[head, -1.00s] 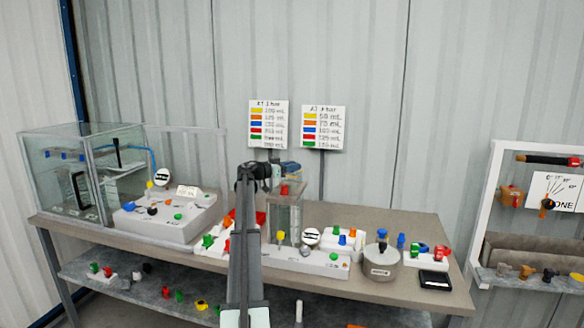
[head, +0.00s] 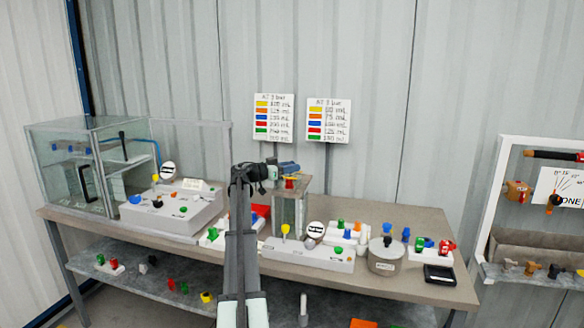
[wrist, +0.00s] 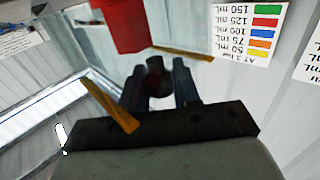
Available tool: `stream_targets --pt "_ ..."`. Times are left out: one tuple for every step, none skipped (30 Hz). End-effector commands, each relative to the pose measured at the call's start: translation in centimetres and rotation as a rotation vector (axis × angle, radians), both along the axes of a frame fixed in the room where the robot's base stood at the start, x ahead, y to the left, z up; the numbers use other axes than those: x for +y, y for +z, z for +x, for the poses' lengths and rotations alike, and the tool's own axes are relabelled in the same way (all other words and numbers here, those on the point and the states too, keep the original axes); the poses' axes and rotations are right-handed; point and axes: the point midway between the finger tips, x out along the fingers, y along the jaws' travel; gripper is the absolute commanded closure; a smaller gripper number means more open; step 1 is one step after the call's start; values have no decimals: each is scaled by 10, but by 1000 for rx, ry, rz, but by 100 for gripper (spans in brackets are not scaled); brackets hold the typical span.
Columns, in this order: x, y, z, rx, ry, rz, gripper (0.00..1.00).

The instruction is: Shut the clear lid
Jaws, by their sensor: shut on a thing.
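A small clear box (head: 289,213) stands upright on the bench, just right of my arm. Its brownish top carries a small red and yellow piece (head: 291,182). My gripper (head: 272,172) is beside and above this top in the head view, with a blue piece at its right. In the wrist view my gripper (wrist: 158,82) is shut on a dark round knob (wrist: 155,78). I cannot tell whether the knob belongs to the clear lid. A framed clear panel (wrist: 55,112) shows at the lower left of the wrist view. The lid's edge and contact are hidden.
A large clear cabinet (head: 85,168) stands at the bench's left end. A white control box (head: 172,214), a white base (head: 308,256) and a round grey pot (head: 385,258) crowd the bench. Bare bench (head: 375,212) shows behind. A red block (wrist: 122,25) is near my fingers.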

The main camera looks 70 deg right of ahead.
Motion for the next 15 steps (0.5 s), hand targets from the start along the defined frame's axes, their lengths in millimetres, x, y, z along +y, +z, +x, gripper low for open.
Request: stream_targets --pt "4 7 1 9 -2 -9 100" --pt "4 7 1 9 -2 -9 100" --pt "4 7 1 9 -3 -9 65" --pt "4 7 1 9 -3 -9 62" --pt "4 6 1 9 -3 -9 59" --pt "4 6 1 9 -3 -9 55" --pt "4 5 1 8 -3 -8 52" --pt "4 5 1 8 -3 -8 50" --pt "3 5 0 8 -3 -7 46" --pt "3 4 0 8 -3 -6 46" --pt "3 4 0 8 -3 -6 46" --pt "3 4 0 7 -3 -6 46" --pt "3 3 0 7 -3 -6 46" --pt "3 3 0 7 -3 -6 46" --pt "3 3 0 6 -3 -5 46"
